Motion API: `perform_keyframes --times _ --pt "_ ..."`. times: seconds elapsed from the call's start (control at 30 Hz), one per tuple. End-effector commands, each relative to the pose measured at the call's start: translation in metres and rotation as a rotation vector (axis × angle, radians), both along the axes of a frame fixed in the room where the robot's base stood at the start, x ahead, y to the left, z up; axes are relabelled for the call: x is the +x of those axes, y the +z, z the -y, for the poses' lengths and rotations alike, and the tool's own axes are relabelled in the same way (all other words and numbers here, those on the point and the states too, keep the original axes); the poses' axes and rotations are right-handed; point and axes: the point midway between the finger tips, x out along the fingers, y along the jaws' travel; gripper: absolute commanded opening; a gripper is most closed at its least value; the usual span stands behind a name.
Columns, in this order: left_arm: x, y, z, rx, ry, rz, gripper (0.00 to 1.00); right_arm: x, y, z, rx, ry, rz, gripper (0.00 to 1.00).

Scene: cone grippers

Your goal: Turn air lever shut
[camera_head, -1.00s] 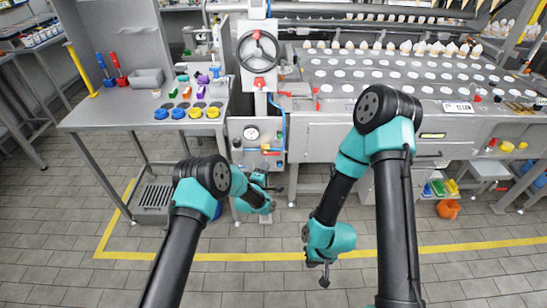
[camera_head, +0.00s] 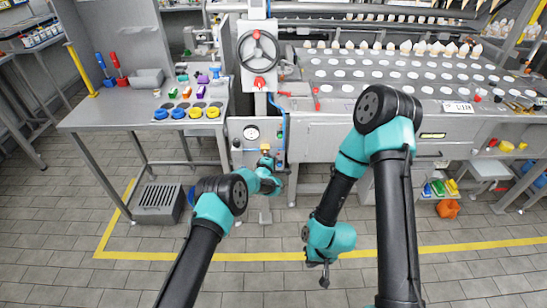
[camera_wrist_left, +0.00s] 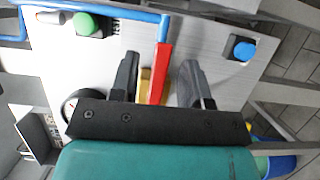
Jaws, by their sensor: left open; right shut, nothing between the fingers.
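The air lever is a red bar (camera_wrist_left: 161,72) on a small brass-yellow valve body (camera_wrist_left: 146,82) in the left wrist view. It stands on the light grey panel (camera_wrist_left: 215,45). My left gripper (camera_wrist_left: 160,65) is open, with one finger on each side of the red lever; I cannot tell whether either touches it. In the head view my left gripper (camera_head: 267,162) is in front of the lower part of the panel and largely hides the lever. My right gripper (camera_head: 324,274) is shut and empty, hanging low over the floor, away from the panel.
A round gauge (camera_head: 251,133) is on the panel. A green button (camera_wrist_left: 88,24), a blue knob (camera_wrist_left: 243,48) and a blue pipe (camera_wrist_left: 115,13) surround the lever. A handwheel (camera_head: 258,50) stands above. A work table (camera_head: 95,118) is left, the cone machine (camera_head: 345,130) right.

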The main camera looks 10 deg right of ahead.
Motion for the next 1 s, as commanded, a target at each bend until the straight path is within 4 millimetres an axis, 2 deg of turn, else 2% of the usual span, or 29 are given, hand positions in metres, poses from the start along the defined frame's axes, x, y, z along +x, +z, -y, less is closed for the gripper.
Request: perform_keyframes --times 0.27,0.73,1.0 --pt "0.0005 -0.0001 0.0006 0.000 0.000 0.000 0.43 0.0000 0.0000 0.0000 0.000 0.000 0.000 0.00" --pt "0.0005 -0.0001 0.0006 0.000 0.000 0.000 0.00 0.0000 0.0000 0.0000 0.000 0.000 0.000 0.00" --pt "0.0005 -0.0004 0.0006 0.007 0.000 0.002 0.00 0.0000 0.0000 0.0000 0.000 0.000 0.000 0.00"
